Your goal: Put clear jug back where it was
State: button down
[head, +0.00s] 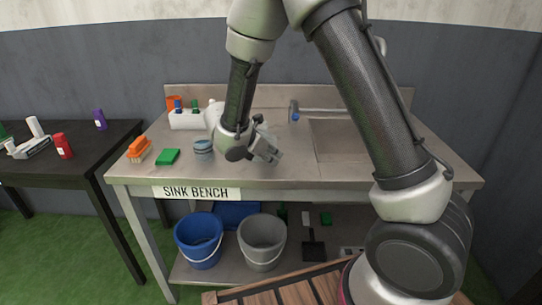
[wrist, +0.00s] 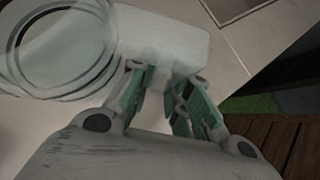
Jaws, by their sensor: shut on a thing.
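The clear jug (wrist: 62,88) fills the upper left of the wrist view, with see-through round rims. A pale block-like part, apparently its handle (wrist: 165,38), extends toward my fingers. My gripper (wrist: 160,78) is shut on the jug at this part, though the fingertips' exact contact is hard to see. In the head view my gripper (head: 268,150) is over the bench top, left of the sink basin. The jug cannot be made out clearly there. Whether its base touches the bench I cannot tell.
The sink bench (head: 290,173) carries an orange brush (head: 139,150), a green sponge (head: 167,157), a blue-grey round item (head: 203,149) and a white caddy (head: 186,120). The basin (head: 340,140) is right. Buckets (head: 198,240) stand below. A dark table (head: 60,172) is left.

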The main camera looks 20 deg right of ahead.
jog(key=shift+f, duration=0.1)
jog(key=c, duration=1.3)
grip_release()
jog(key=shift+c, duration=0.2)
jog(key=v, duration=1.2)
jog(key=s+d+r+m+g+y, duration=0.1)
jog(key=s+d+r+m, duration=0.25)
jog(key=d, duration=0.25)
jog(key=s+d+r+m+g+y, duration=0.1)
jog(key=s+d+r+m, duration=0.25)
jog(key=d+m, duration=0.2)
jog(key=s+d+r+m+y, duration=0.2)
jog(key=s+d+r+m, duration=0.15)
jog(key=d, duration=0.25)
jog(key=s+d+r+m+t+y, duration=0.1)
jog(key=s+d+m+y, duration=0.1)
jog(key=s+m, duration=0.3)
jog(key=s+d+r+m+t+y, duration=0.1)
jog(key=s+d+m, duration=0.1)
jog(key=s+m, duration=0.4)
jog(key=shift+s+d+r+y, duration=0.2)
jog(key=shift+s+d+y, duration=0.2)
jog(key=shift+s, duration=1.25)
